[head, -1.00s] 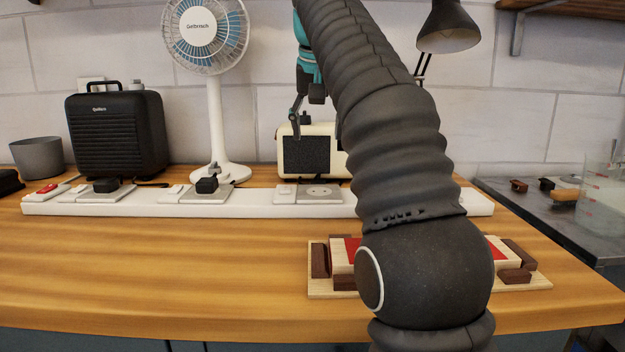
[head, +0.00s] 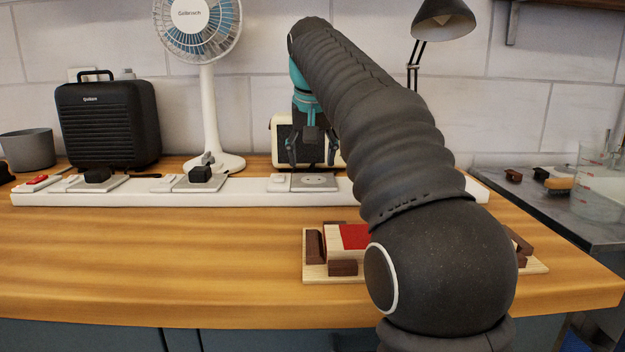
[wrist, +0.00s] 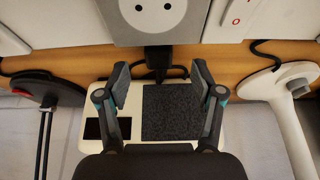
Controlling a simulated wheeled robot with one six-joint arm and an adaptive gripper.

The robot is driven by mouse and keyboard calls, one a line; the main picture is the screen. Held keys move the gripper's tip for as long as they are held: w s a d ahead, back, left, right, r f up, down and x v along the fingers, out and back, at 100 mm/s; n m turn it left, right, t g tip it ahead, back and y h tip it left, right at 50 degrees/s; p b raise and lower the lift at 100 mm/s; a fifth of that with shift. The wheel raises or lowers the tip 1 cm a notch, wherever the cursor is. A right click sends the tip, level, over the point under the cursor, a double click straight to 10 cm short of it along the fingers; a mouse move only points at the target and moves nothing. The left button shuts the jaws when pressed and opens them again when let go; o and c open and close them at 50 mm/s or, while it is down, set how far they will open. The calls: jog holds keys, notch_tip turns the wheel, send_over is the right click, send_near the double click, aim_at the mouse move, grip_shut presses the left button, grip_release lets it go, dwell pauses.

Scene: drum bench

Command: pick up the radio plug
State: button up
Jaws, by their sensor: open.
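The radio plug (wrist: 158,57) is a black block with a dark cord, lying on the wood between the power strip and the radio in the wrist view. I cannot make it out in the head view, where the strip stands in front. The cream radio (wrist: 213,127), with a dark speaker cloth, is under my gripper in the wrist view and partly hidden behind it in the head view (head: 281,128). My gripper (wrist: 160,75) is open and empty, its fingertips apart to either side of the plug's cord; the head view shows it low before the radio (head: 312,160).
The white power strip (head: 120,197) runs along the bench, with an empty round socket (head: 314,180) near the radio. The white fan (head: 210,120) stands left, the black heater (head: 108,125) farther left, and the desk lamp (head: 443,22) right. A wooden block tray (head: 345,277) lies in front.

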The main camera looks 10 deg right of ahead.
aim_at(313, 170)
jog(key=b+x, duration=0.1)
jog(key=x, duration=0.3)
jog(key=shift+d+f, duration=0.1)
jog(key=shift+f, duration=0.05)
jog(key=c, duration=1.2)
jog(key=shift+c, duration=0.2)
notch_tip(313, 170, up, 5)
jog(key=shift+d+p, duration=0.15)
jog(key=shift+p, duration=0.95)
jog(key=s+d+r, duration=0.5)
jog(key=d+r, duration=0.1)
jog(key=d, duration=0.4)
jog(key=shift+d, duration=0.1)
jog(key=shift+s+a+f+b, duration=0.25)
jog(key=shift+s+a, duration=0.35)
jog(key=shift+a, duration=1.4)
jog(key=shift+s+a+f+b, duration=0.1)
jog(key=shift+s+a+f, duration=0.35)
jog(key=shift+a, duration=1.6)
jog(key=shift+s+a+f+b, duration=0.2)
jog(key=shift+s+a, duration=0.5)
jog(key=shift+a, duration=1.3)
